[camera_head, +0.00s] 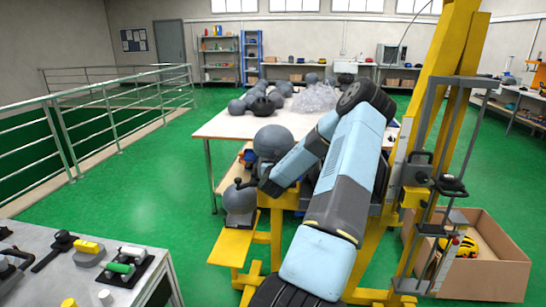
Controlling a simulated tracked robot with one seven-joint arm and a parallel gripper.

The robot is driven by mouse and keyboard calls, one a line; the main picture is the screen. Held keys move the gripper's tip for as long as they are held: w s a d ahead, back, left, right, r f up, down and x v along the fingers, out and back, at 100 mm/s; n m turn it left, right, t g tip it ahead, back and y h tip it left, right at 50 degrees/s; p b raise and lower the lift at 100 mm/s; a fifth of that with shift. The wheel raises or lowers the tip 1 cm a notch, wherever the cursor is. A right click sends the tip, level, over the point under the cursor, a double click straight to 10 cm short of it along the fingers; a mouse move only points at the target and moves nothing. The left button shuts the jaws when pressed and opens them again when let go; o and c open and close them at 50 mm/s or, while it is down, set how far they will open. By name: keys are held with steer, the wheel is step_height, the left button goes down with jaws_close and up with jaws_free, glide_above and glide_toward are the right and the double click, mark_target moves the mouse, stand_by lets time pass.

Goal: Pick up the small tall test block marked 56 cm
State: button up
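I cannot make out the tall test block or any 56 cm mark in this view; it may be hidden or too small to tell. My light blue and grey arm rises from the bottom middle, bends at the top and comes back down to the left. My gripper (258,186) appears as a small dark shape at the arm's end, in front of the large white table's (225,125) near edge and close to grey rounded objects (240,197). Its fingers are too small and dark to tell whether they are open or hold anything.
A yellow tower frame (449,60) stands close on the right, beside a cardboard box (485,275) holding a yellow object (461,246). A grey bench (50,278) with small coloured cylinders is at lower left. Railings (95,125) edge the left; green floor between is clear.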

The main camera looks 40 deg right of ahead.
jaws_close()
stand_by(1.0)
